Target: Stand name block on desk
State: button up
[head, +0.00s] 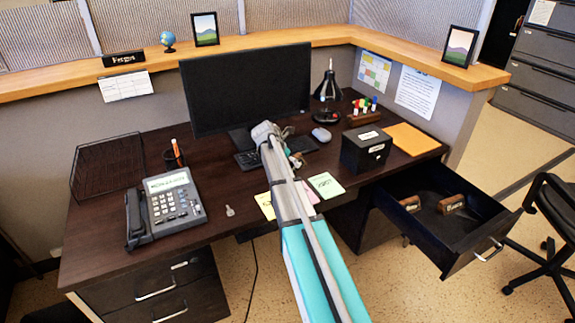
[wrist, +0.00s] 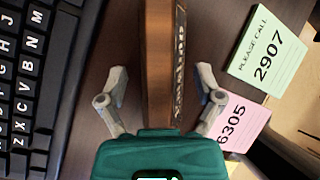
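A wooden name block (wrist: 158,65) shows in the wrist view, running up the middle of the picture. Its dark lettered face is on its right side; the name is too oblique to read surely. My gripper (wrist: 160,88) has one finger on each side of the block, with a narrow gap visible on both sides, so it looks open around it. In the head view my gripper (head: 285,148) is over the middle of the dark desk (head: 225,160), beside the keyboard, and mostly hides the block. Whether the block's underside touches the desk is hidden.
Notes (wrist: 268,52) lie right of the block and a keyboard (wrist: 45,75) left. A phone (head: 172,200), black box (head: 366,150), mouse (head: 321,134) and monitor (head: 247,88) stand on the desk. The open drawer (head: 440,240) at right holds wooden name blocks (head: 451,204).

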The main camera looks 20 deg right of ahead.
jog(key=shift+r, duration=0.15)
jog(key=p+v, duration=0.3)
jog(key=shift+a+r+p, duration=0.15)
jog(key=shift+r+p, duration=0.15)
jog(key=shift+r, duration=0.05)
jog(key=p+v, duration=0.6)
jog(key=v, duration=0.2)
jog(key=shift+p, duration=0.4)
jog(key=shift+w+a, duration=0.1)
dwell(0.5)
